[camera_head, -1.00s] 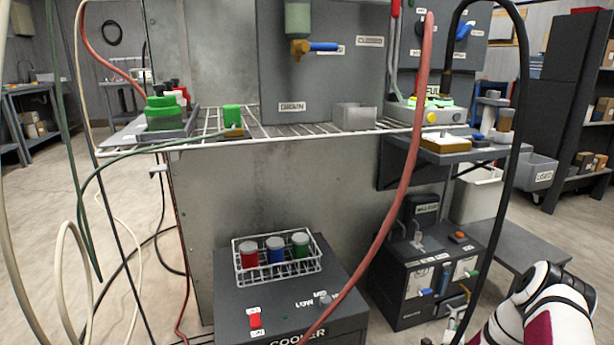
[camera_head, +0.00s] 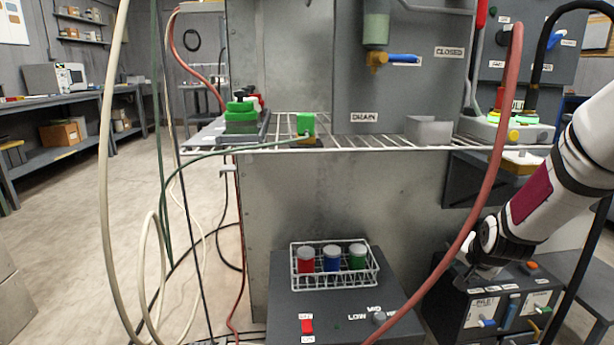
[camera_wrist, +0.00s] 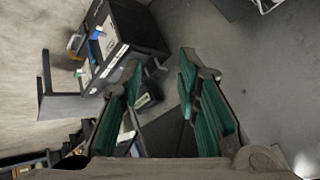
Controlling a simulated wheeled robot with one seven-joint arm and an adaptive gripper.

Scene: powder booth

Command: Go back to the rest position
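My gripper (camera_wrist: 160,78) is open in the wrist view. Its two green-padded fingers stand apart and nothing is held between them. In the head view my white and maroon arm comes in from the right edge, and its end (camera_head: 484,268) hangs low, in front of the dark box with labelled ports (camera_head: 505,305). The fingers are hard to make out there. The same box shows in the wrist view (camera_wrist: 125,35) beyond the fingers, at upper left.
A red hose (camera_head: 487,165) hangs just left of my arm. A wire shelf (camera_head: 370,143) crosses above. Pale hoses (camera_head: 108,170) hang at left; open floor lies beyond.

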